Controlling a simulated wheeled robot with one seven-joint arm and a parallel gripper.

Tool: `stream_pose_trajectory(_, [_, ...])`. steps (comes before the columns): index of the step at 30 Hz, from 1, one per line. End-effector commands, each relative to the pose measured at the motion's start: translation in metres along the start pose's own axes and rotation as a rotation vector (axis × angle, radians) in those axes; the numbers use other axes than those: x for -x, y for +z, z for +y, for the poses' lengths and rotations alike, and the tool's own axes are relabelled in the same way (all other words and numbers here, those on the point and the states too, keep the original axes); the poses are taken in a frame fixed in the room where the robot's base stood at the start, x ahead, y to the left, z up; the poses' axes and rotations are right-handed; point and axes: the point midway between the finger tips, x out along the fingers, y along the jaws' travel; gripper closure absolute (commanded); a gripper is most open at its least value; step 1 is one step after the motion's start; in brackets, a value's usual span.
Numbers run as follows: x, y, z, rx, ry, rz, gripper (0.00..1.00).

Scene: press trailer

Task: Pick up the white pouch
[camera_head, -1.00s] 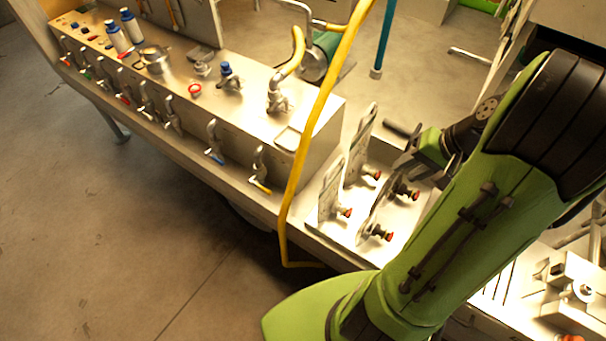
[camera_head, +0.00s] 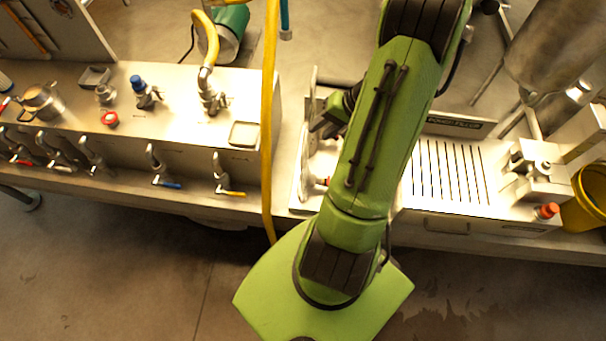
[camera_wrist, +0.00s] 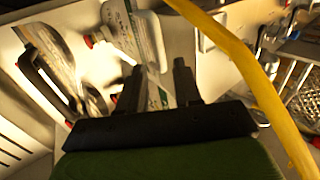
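In the wrist view a whitish, flat, upright piece with green print, which looks like the white pouch (camera_wrist: 150,40), stands just ahead of my gripper (camera_wrist: 160,72). Its lower part shows between the two dark fingers. The fingers are apart, and I see no clear contact on both sides. A similar pale flat piece (camera_wrist: 117,22) stands to its left. In the head view my gripper (camera_head: 325,122) shows only in part beside my green arm, which hides most of the pouch's place.
A yellow hose (camera_wrist: 235,45) runs close on the right of my gripper; the yellow pipe also shows in the head view (camera_head: 268,110). A bench with valves (camera_head: 100,125) stands left. A slotted drain plate (camera_head: 448,172) and a yellow bucket (camera_head: 590,195) are at right.

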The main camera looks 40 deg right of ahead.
Motion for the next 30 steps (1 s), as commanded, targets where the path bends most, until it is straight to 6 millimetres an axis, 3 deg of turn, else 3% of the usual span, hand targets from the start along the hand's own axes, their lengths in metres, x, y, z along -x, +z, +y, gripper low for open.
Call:
stream_pose_trajectory(1, [-0.012, 0.001, -0.001, 0.001, -0.002, -0.006, 0.66])
stream_pose_trajectory(8, [-0.041, 0.001, -0.001, 0.001, -0.001, -0.004, 0.66])
stream_pose_trajectory(13, [-0.073, 0.0, 0.0, 0.001, -0.001, -0.004, 0.66])
stream_pose_trajectory(21, [-0.081, -0.001, 0.0, 0.001, 0.0, 0.001, 0.66])
stream_pose_trajectory(23, [-0.081, -0.001, 0.0, 0.001, 0.0, 0.001, 0.72])
stream_pose_trajectory(28, [-0.081, -0.001, 0.0, 0.001, 0.0, 0.001, 0.98])
stream_pose_trajectory(30, [-0.081, -0.001, 0.0, 0.001, 0.001, 0.001, 1.0])
